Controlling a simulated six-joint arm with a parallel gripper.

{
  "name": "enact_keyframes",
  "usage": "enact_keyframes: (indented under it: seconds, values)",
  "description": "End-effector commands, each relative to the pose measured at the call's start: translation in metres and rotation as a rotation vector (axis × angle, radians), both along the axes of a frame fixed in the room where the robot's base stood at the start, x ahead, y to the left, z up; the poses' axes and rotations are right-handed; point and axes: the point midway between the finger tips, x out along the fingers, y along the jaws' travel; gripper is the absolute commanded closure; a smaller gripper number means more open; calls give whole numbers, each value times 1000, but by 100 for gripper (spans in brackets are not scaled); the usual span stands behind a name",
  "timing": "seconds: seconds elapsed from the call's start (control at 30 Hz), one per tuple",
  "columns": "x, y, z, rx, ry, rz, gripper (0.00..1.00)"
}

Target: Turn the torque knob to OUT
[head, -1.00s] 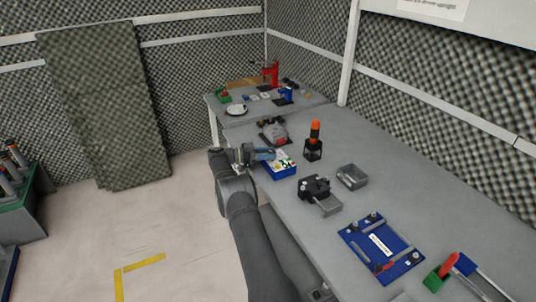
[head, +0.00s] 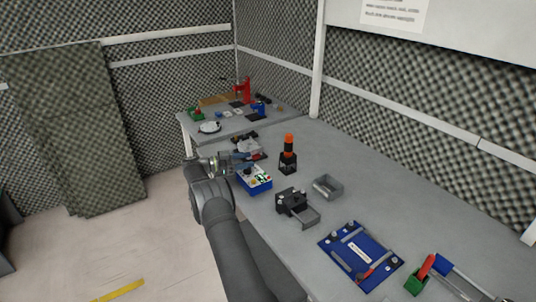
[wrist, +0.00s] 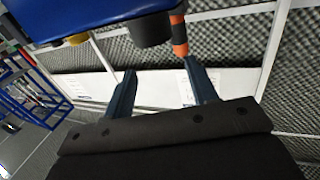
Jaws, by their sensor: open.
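A blue box with a white top (head: 256,178) sits at the left edge of the long grey bench in the head view. Small dark, green and yellow controls stand on it; I cannot read any labels or tell which is the torque knob. My gripper (head: 246,157) is just behind and above the box, apart from it as far as I can tell. In the wrist view my gripper (wrist: 160,70) is open, with nothing between its fingers. A blue body (wrist: 90,14) fills the top left there, with a dark round knob (wrist: 153,30) sticking out beyond the fingertips.
A black stand with an orange-topped tool (head: 288,155) is right of the box. A black device (head: 294,203), a grey open bin (head: 328,187) and a blue fixture plate (head: 360,256) are nearer. A grey-and-red device (head: 249,147) lies behind my gripper.

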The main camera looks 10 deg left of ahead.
Motion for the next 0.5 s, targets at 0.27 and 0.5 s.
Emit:
enact_keyframes:
  seconds: [0.27,0.5]
  values:
    - [-5,-32,20,0,-1,-1,47]
    - [-11,-66,41,1,0,-2,47]
